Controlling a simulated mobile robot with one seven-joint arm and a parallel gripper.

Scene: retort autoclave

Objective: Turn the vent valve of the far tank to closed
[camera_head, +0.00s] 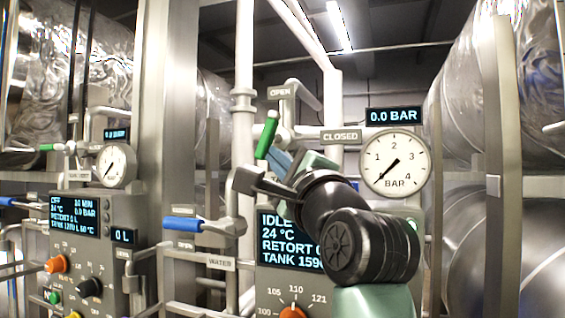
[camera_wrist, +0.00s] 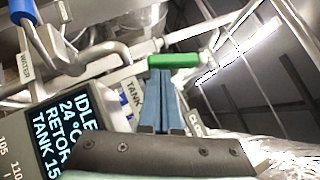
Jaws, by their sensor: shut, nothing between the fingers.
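A vent valve with a green lever handle (camera_head: 267,134) stands above the right-hand panel. The lever points up, tilted slightly right, with its top near the OPEN sign (camera_head: 280,92); the CLOSED sign (camera_head: 341,135) is to its right. My gripper (camera_head: 274,153) has its blue fingers together and empty, beside the lower part of the lever. In the wrist view the fingertips (camera_wrist: 161,70) reach up to the green handle (camera_wrist: 174,61); I cannot tell whether they touch it. My wrist hides the valve's lower right side. A second green lever (camera_head: 46,147) lies level at the far left, above the smaller-looking left panel.
A pressure gauge (camera_head: 395,162) reading about zero and a 0.0 BAR display (camera_head: 393,116) are right of the valve. A blue lever (camera_head: 183,224) is at lower left. White pipes (camera_head: 243,130) stand close behind. My arm partly covers the IDLE screen (camera_head: 283,250).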

